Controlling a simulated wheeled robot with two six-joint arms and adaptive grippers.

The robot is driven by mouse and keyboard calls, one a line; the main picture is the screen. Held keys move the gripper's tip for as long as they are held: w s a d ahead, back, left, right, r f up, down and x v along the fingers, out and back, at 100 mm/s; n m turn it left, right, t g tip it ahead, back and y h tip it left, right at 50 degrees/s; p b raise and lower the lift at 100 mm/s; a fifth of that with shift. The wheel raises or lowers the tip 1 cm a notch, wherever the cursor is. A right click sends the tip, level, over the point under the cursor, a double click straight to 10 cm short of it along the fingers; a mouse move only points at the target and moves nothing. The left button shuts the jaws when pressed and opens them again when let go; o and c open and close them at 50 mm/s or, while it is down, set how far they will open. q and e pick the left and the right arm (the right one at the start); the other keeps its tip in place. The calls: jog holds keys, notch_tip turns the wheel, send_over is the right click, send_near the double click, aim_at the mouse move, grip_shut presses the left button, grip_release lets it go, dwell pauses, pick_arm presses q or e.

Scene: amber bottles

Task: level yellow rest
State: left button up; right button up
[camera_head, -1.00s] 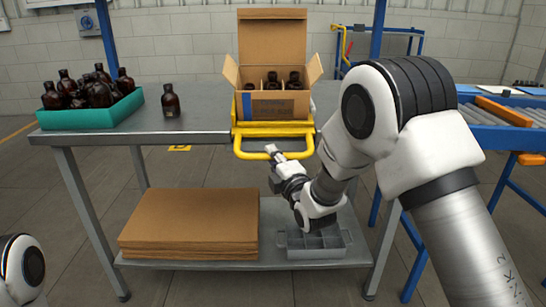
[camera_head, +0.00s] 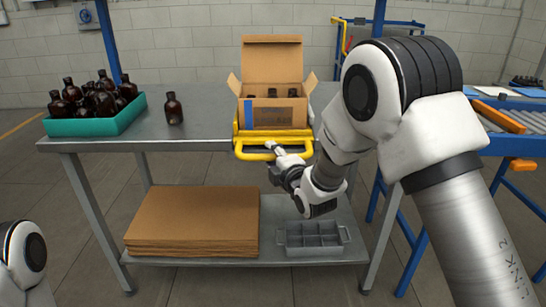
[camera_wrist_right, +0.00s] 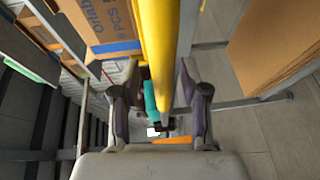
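The yellow rest (camera_head: 300,133) is at the front edge of the grey table and bears an open brown carton (camera_head: 297,115). Its yellow front handle (camera_head: 240,154) sticks out past the table edge. My right gripper (camera_head: 271,147) is at the handle's bar. Dark bottle tops show inside the carton. The exact tilt of the rest is hard to judge. My left gripper is out of view.
A teal crate (camera_head: 70,128) of amber bottles stands at the table's left, with one amber bottle (camera_head: 173,109) beside it. Flat cardboard (camera_head: 190,215) and a grey divided tray (camera_head: 312,252) lie on the lower shelf. A roller conveyor (camera_head: 500,118) is at right.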

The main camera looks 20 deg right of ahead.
jog(key=shift+f, duration=0.1)
jog(key=s+d+r, duration=0.1)
jog(key=s, duration=1.1)
jog(key=shift+d, duration=0.2)
jog(key=shift+r, duration=0.1)
